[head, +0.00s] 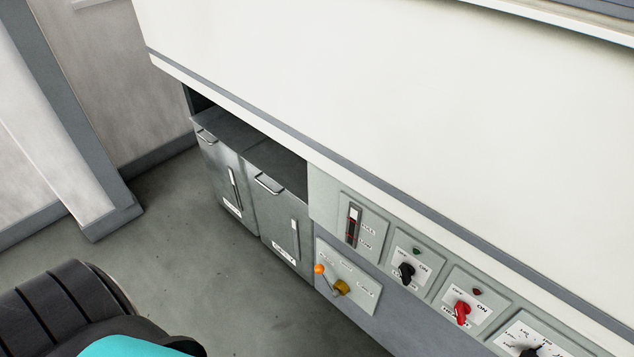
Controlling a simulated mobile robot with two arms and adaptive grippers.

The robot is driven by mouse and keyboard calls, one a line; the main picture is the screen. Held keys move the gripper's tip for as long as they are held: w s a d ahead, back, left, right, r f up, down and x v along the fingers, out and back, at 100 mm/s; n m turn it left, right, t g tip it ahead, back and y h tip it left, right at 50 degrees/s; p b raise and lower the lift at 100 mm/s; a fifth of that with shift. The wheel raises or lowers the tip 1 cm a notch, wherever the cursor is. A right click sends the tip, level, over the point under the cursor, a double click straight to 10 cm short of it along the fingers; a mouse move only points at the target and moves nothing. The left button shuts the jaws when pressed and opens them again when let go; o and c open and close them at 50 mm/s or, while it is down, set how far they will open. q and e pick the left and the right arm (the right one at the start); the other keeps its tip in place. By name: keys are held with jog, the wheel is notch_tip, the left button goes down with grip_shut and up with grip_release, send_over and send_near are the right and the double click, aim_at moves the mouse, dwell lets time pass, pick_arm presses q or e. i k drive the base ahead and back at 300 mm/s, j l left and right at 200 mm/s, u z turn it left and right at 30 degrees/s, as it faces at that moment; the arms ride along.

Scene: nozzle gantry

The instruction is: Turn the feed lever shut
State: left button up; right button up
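In the head view, a small lever with an orange ball end (319,268) and a yellow-brown hub (341,287) sits on a pale plate (362,296) low on the machine front. The ball lies up and to the left of the hub. Small labels surround the lever, too small to read here. I take this to be the feed lever. Neither of my grippers is in view, so nothing is seen touching the lever.
Right of the lever are a level gauge (353,225), a black ON/OFF knob (406,271), a red knob (462,311) and a dial (531,350). Two grey bins (232,180) (281,215) stand left. A white cabinet body (380,110) overhangs the panel. Floor (200,250) in front is clear.

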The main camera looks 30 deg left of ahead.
aim_at(319, 268)
jog(key=u, duration=0.9)
